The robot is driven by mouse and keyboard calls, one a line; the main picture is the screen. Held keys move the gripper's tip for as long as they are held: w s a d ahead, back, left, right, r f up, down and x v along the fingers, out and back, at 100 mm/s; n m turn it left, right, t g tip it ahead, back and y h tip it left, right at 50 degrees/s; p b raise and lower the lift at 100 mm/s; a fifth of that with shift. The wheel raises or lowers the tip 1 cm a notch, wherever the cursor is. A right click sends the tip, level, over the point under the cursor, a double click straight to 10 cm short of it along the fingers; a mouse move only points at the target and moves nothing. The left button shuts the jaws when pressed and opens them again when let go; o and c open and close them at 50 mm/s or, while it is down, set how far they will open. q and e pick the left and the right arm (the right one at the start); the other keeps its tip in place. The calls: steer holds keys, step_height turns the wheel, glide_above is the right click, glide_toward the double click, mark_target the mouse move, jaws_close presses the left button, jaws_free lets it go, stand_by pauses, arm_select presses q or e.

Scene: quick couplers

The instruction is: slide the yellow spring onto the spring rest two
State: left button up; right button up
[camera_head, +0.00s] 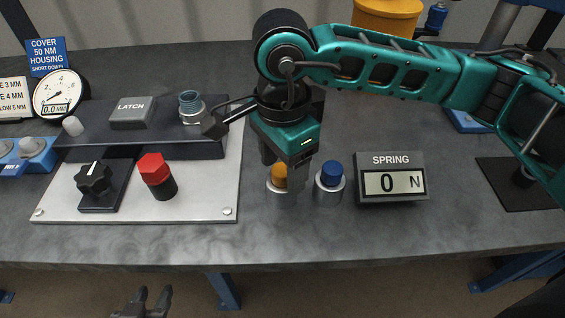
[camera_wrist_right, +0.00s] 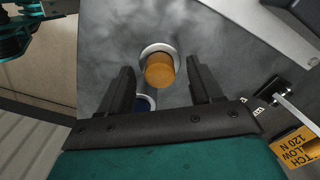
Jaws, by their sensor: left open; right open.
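The yellow spring (camera_head: 279,174) shows as an orange-yellow cylinder in a pale round cup on the table. In the right wrist view the yellow spring (camera_wrist_right: 158,72) stands ahead, between the fingertip directions. My right gripper (camera_head: 284,168) is open above it, and its fingers partly hide it. In the right wrist view the open fingers (camera_wrist_right: 160,62) lie either side of it; contact cannot be told. A blue cylinder (camera_head: 331,174) sits in a similar cup just to the right. I see no label marking spring rest two. My left gripper (camera_head: 154,293) is open and empty at the bottom edge.
A spring readout (camera_head: 391,183) showing 0 N stands right of the cups. To the left, a pale plate (camera_head: 215,190) carries a red-topped post (camera_head: 155,176), a black knob (camera_head: 94,180) and a dark raised block. The table's front edge is close.

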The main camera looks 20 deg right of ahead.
mark_target(283, 169)
step_height(283, 169, up, 13)
steer(key=shift+f, duration=0.2)
stand_by(0.5)
